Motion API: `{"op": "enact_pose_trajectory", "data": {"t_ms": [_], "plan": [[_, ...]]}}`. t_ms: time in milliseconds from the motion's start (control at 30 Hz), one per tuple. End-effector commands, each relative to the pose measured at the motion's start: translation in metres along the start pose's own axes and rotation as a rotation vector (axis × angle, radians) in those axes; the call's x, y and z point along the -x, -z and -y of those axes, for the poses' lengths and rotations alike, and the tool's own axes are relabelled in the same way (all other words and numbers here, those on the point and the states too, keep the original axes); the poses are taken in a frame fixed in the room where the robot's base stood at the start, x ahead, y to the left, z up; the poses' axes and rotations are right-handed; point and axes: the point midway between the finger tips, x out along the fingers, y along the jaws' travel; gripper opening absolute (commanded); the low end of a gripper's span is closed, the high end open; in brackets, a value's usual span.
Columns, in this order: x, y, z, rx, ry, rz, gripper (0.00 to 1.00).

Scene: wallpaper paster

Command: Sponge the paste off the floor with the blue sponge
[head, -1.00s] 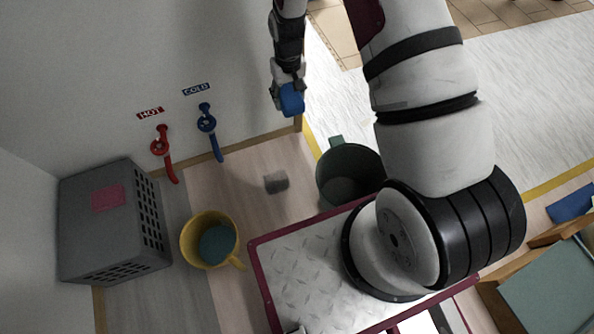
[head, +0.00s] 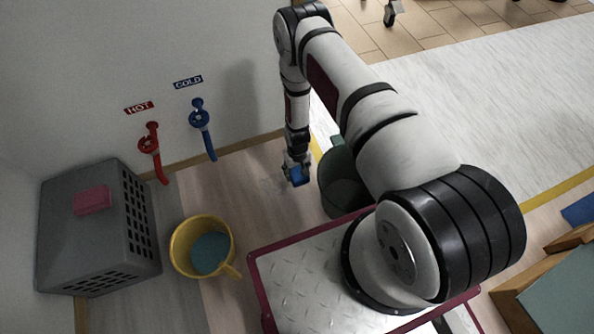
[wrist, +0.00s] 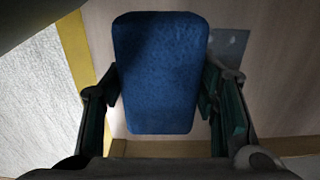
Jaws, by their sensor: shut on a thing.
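My gripper (head: 297,168) is shut on the blue sponge (head: 299,176), low over the wooden floor beside the green bucket. In the wrist view the blue sponge (wrist: 160,75) fills the middle, held between the two fingers (wrist: 165,108). A grey paste patch (wrist: 230,45) shows on the floor to the right of the sponge, partly hidden behind the sponge and a finger. In the head view the paste patch (head: 271,183) is faint, just left of the sponge. I cannot tell whether the sponge touches the floor.
The green bucket (head: 341,185) stands close right of my gripper, partly behind my arm. A yellow bucket (head: 177,252) with teal contents stands at lower left. A grey crate (head: 92,245) with a pink object (head: 92,200) is by the wall. Red and blue taps hang on the wall.

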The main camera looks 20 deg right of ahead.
Motion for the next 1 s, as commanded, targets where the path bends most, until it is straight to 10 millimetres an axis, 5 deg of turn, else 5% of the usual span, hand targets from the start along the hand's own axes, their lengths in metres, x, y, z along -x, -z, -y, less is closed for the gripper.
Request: {"op": "enact_pose_trajectory", "data": {"t_ms": [367, 1000], "plan": [[0.0, 0.0, 0.0, 0.0, 0.0, -0.001, 0.25], [-0.057, -0.001, 0.0, 0.0, 0.0, 0.002, 0.25]]}}
